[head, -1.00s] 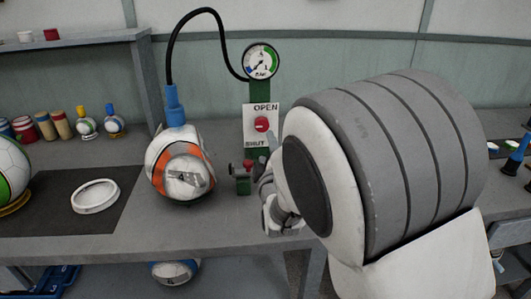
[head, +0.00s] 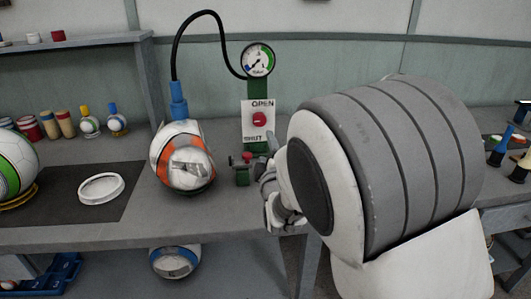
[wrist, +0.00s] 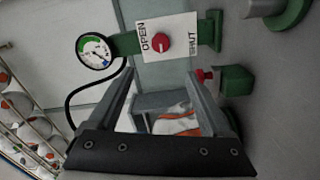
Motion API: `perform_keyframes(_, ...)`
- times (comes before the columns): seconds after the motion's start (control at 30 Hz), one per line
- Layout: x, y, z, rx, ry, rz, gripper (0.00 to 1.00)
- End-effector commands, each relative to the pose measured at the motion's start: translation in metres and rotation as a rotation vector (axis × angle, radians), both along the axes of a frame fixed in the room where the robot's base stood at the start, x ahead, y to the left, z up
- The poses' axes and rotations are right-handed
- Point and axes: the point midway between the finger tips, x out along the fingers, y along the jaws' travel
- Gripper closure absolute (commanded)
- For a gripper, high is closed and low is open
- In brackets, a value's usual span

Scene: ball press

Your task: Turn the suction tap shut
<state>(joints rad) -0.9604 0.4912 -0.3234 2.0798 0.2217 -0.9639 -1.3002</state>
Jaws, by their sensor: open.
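The suction tap is a red knob (head: 259,119) on a white plate marked OPEN at the top, on a green post. In the wrist view the red knob (wrist: 162,41) shows beyond my fingertips, with OPEN on its left and SHUT on its right. Which way the knob is turned I cannot tell. My gripper (wrist: 160,78) is open with nothing between its fingers, and it is apart from the knob. In the head view my gripper (head: 277,203) is low and right of the plate, partly hidden by my arm.
A gauge (head: 258,60) stands above the plate, with a black hose running to a blue fitting (head: 178,103) on an orange and white ball (head: 184,165). A smaller red knob on a green block (head: 242,166) sits below the plate. A white ring (head: 101,187) lies on a dark mat.

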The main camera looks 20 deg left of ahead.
Motion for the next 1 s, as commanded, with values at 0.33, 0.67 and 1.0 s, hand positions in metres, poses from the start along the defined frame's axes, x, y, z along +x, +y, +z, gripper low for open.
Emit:
perform_keyframes(0.33, 0.002, -0.001, 0.000, 0.000, -0.001, -0.001, 0.17)
perform_keyframes(0.67, 0.002, -0.001, 0.000, 0.000, 0.000, -0.001, 0.17)
perform_keyframes(1.0, 0.011, -0.069, 0.019, 0.147, 0.243, -0.093, 0.17)
